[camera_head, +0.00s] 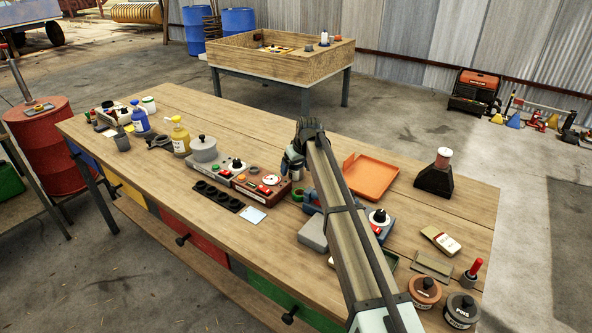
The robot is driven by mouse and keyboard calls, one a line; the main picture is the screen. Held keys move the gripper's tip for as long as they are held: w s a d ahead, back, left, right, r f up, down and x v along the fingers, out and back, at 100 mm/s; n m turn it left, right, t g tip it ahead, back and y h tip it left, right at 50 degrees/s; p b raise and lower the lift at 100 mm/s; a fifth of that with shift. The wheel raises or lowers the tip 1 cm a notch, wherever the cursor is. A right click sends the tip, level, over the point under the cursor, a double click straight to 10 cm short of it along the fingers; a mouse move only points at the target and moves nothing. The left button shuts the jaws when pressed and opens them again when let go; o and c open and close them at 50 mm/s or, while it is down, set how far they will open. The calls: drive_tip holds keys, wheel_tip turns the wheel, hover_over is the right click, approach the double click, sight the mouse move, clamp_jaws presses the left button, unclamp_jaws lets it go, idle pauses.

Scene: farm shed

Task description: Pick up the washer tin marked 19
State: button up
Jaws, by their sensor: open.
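One is a copper-brown tin (424,290) with a pale label too small to read. The other is a dark grey tin (461,310) whose label seems to read PINS. I cannot make out a 19 on any tin. My gripper (292,172) hangs low over the middle of the table, beside the red-brown control box (259,184), far to the left of both tins. It is open and small in view, partly hidden by my arm, and I see nothing between its fingers.
My arm crosses the table's right half and hides part of it. An orange tray (365,178), a black hopper-shaped stand (435,177), a card box (441,240) and a red-handled tool (472,273) lie right of it. Bottles (180,138) stand left.

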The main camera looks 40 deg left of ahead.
drive_tip(key=shift+c, duration=0.2)
drive_tip(key=c, duration=1.1)
drive_tip(key=shift+r, duration=0.1)
